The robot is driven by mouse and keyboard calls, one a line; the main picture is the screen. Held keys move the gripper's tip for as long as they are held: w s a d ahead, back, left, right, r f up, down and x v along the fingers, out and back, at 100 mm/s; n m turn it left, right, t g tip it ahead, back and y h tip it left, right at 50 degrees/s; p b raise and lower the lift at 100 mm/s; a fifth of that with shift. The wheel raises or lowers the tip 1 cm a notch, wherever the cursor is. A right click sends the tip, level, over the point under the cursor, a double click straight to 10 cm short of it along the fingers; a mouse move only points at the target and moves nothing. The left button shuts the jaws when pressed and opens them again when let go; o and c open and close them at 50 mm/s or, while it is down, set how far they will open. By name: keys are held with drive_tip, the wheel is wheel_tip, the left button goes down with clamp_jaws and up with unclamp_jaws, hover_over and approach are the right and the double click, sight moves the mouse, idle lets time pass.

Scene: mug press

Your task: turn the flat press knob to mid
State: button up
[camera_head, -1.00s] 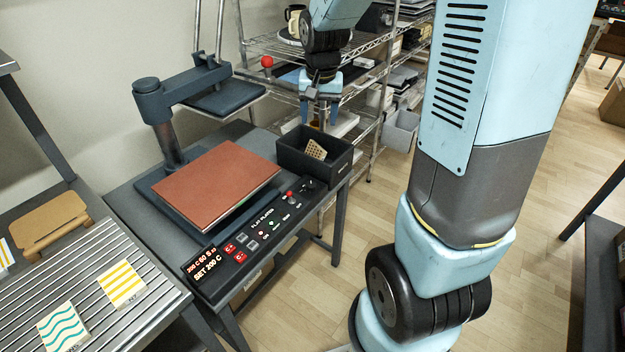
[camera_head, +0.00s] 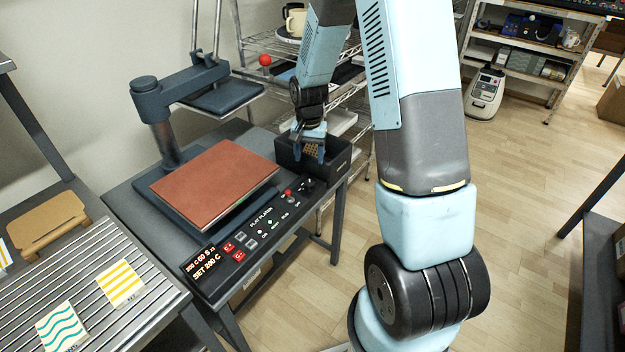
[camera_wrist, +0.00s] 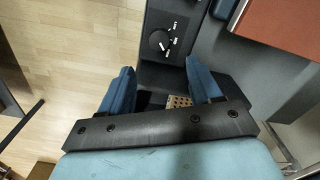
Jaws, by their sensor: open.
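The flat press has a red-brown platen (camera_head: 215,184) and a dark control panel (camera_head: 243,236) along its front. Its knob (camera_wrist: 159,40) is a round dark dial with a white pointer mark, with small printed labels beside it. The labels are too small to read. In the head view the knob (camera_head: 307,185) sits at the panel's right end. My gripper (camera_head: 310,158) is open and empty, over the dark bin beside the panel. In the wrist view its two blue fingers (camera_wrist: 160,67) are spread, with the knob beyond the tips, roughly centred between them.
The dark open bin (camera_head: 338,171) holds a tan perforated piece (camera_wrist: 180,101). A slatted table (camera_head: 90,285) with patterned tiles is at the left.

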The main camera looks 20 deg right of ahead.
sight(310, 182)
wheel_tip(310, 182, down, 10)
drive_tip(key=shift+f, duration=0.2)
idle(0.3)
drive_tip(key=shift+c, duration=0.3)
